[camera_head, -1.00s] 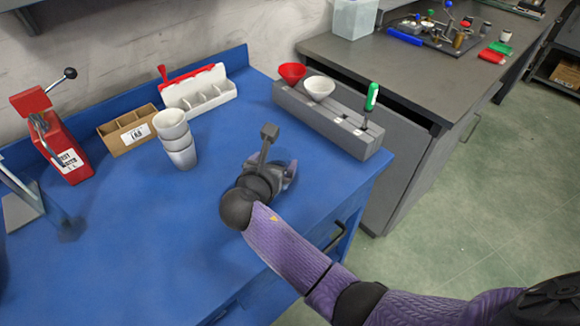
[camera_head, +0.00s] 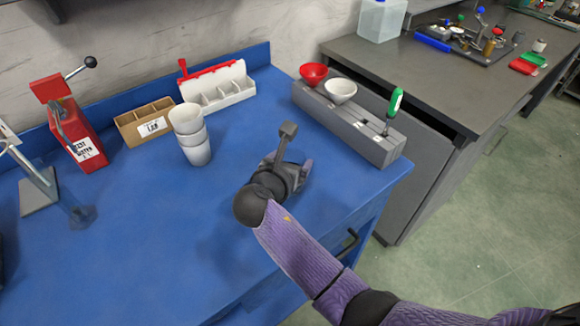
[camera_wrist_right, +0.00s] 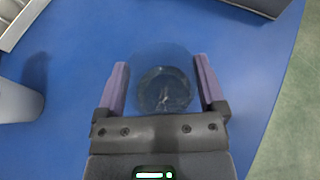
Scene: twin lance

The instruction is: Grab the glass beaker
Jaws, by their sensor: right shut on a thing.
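The glass beaker (camera_wrist_right: 163,92) is clear and hard to see. In the right wrist view its round outline sits between the two purple fingers of my right gripper (camera_wrist_right: 163,88), which is shut on it. In the head view my right gripper (camera_head: 290,172) is over the blue table near its right edge, and the arm mostly hides the beaker. I cannot tell whether the beaker touches the table. My left gripper is not in view.
Stacked white cups (camera_head: 191,137) stand to the left. A cardboard box (camera_head: 146,124), white bin (camera_head: 222,90), red press (camera_head: 80,135) and stand (camera_head: 38,192) line the back and left.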

